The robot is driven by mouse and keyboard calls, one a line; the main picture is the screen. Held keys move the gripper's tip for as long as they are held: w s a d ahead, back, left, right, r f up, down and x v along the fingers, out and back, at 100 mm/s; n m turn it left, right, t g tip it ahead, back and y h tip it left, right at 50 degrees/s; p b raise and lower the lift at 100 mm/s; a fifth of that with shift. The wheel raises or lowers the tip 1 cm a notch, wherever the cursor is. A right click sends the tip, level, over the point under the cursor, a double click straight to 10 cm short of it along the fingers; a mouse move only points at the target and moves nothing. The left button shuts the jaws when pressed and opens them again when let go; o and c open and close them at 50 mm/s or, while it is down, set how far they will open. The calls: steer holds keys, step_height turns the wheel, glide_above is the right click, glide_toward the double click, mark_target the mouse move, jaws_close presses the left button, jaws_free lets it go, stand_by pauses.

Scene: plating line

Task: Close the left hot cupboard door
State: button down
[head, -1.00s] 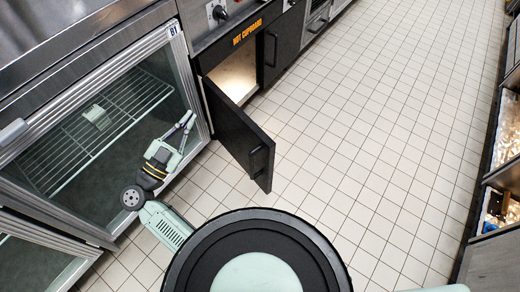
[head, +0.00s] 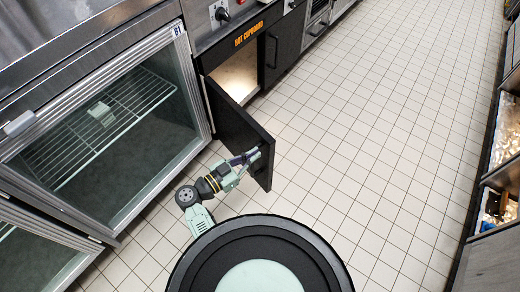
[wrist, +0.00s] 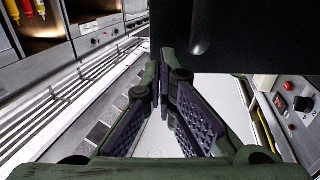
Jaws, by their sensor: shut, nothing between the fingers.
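The left hot cupboard door (head: 235,123) is a black panel standing wide open, hinged at the left of the lit opening (head: 238,77). My gripper (head: 252,157) is at the door's outer face, near its free edge, where the dark handle is. The arm partly covers that handle. In the wrist view my gripper (wrist: 160,75) is shut and empty, with the black door panel (wrist: 260,35) large and close at upper right. A rounded handle part (wrist: 198,38) shows on it. I cannot tell whether the fingertips touch the door.
A glass-fronted fridge (head: 110,120) with wire shelves stands left of the cupboard. The neighbouring black cupboard door (head: 283,47) is shut. The tiled floor (head: 370,130) to the right is clear. A counter with lit bins (head: 508,135) runs along the right edge.

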mark_target(267, 147)
steer(key=shift+x, duration=1.55)
